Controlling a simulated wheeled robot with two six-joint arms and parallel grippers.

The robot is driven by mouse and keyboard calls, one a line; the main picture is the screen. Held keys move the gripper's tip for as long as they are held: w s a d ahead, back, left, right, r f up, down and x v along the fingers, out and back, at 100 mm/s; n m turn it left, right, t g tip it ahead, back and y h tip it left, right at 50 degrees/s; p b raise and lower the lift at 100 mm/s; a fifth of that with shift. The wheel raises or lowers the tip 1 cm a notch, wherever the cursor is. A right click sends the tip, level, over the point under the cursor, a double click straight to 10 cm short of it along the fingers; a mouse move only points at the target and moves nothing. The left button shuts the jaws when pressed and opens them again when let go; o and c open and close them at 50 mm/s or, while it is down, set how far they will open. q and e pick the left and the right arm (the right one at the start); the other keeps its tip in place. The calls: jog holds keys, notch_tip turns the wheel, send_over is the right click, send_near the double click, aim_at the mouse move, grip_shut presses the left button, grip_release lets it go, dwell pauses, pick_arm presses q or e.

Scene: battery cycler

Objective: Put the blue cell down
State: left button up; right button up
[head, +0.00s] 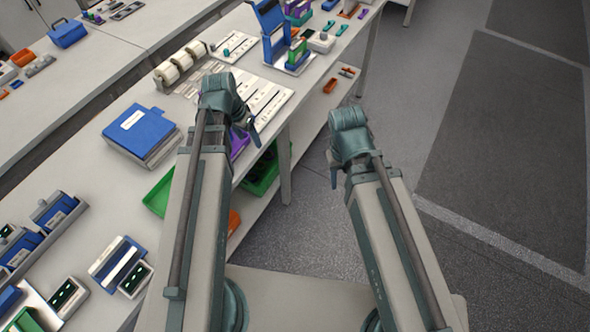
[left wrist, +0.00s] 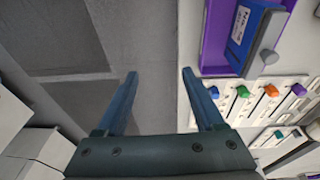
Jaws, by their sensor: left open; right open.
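A blue cell (left wrist: 254,36) with a white label lies in a purple tray (left wrist: 214,45), at the upper right of the left wrist view. In the head view the purple tray (head: 239,145) is mostly hidden behind my left arm, and I cannot make out the cell there. My left gripper (left wrist: 160,74) is open and empty, with its fingers to the left of the tray and over the bench edge and floor. It also shows in the head view (head: 250,130). My right gripper (head: 334,176) is open, away from the bench over the floor; nothing shows in it.
White strips with coloured knobs (left wrist: 270,91) lie beside the tray. A large blue box (head: 139,131) stands on the bench (head: 95,185) left of my left arm. Green bins (head: 262,174) sit on the lower shelf. The floor (head: 430,100) at the right is clear.

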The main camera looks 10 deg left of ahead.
pick_arm(q)
jog(key=s+d+g+y, duration=0.1)
jog(key=s+d, duration=0.4)
jog(key=d, duration=0.3)
jog(key=s+d+g+y, duration=0.1)
jog(key=s+d, duration=0.4)
jog(key=d, duration=0.3)
jog(key=shift+s+d+n+y, duration=0.15)
jog(key=shift+n+y, duration=0.15)
jog(key=shift+y, duration=0.1)
jog(key=shift+f, duration=0.15)
notch_tip(320, 180, down, 6)
jog(key=b, duration=0.5)
jog(key=shift+b, duration=0.4)
